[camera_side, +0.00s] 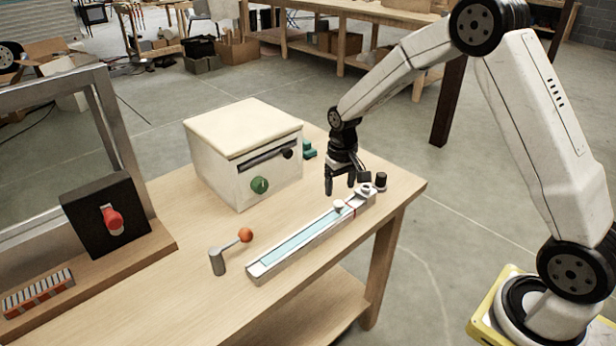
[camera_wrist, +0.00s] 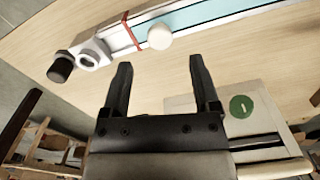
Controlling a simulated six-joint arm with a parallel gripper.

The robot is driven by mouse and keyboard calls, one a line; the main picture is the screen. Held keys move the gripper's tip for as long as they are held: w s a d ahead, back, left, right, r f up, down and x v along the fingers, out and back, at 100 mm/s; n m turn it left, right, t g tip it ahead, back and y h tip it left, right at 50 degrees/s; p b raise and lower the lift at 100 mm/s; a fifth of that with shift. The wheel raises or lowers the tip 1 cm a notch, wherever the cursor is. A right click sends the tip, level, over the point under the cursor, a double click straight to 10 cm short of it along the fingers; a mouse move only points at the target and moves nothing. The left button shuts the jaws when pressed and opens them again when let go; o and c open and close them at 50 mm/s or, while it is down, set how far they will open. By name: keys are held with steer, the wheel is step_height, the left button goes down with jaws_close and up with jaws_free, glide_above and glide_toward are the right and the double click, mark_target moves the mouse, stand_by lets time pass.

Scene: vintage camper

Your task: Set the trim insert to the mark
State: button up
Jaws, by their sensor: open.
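A long pale rail with a light blue strip (camera_side: 300,240) lies along the right side of the table. The strip also shows at the top of the wrist view (camera_wrist: 205,15). A white round knob (camera_side: 339,205) sits on the rail close to a red line (camera_side: 351,208) across it; in the wrist view the knob (camera_wrist: 160,36) is just right of the red line (camera_wrist: 130,28). I cannot tell which part is the trim insert. My gripper (camera_side: 340,188) is open and empty, fingers pointing down, above and near the knob, apart from it.
A white box with a green knob (camera_side: 259,185) stands behind the rail. A black cylinder (camera_side: 381,181) is by the rail's far end. A lever with an orange ball (camera_side: 245,234) stands left of the rail. A black panel with a red handle (camera_side: 112,219) is farther left.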

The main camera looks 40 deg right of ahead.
steer(key=shift+r, duration=1.55)
steer(key=shift+s, duration=0.1)
steer(key=shift+s+a+r, duration=0.15)
steer(key=shift+s+a, duration=0.15)
steer(key=shift+s, duration=0.15)
steer(key=s+a+n+t, duration=0.1)
steer(key=s+a, duration=0.1)
steer(key=s, duration=0.6)
steer(key=s+a+r+n+t, duration=0.1)
steer(key=s+a, duration=0.2)
steer(key=s, duration=0.6)
steer(key=shift+s+a+n+t, duration=0.15)
steer(key=shift+a+n+t, duration=0.15)
steer(key=shift+a, duration=0.05)
steer(key=shift+r, duration=0.1)
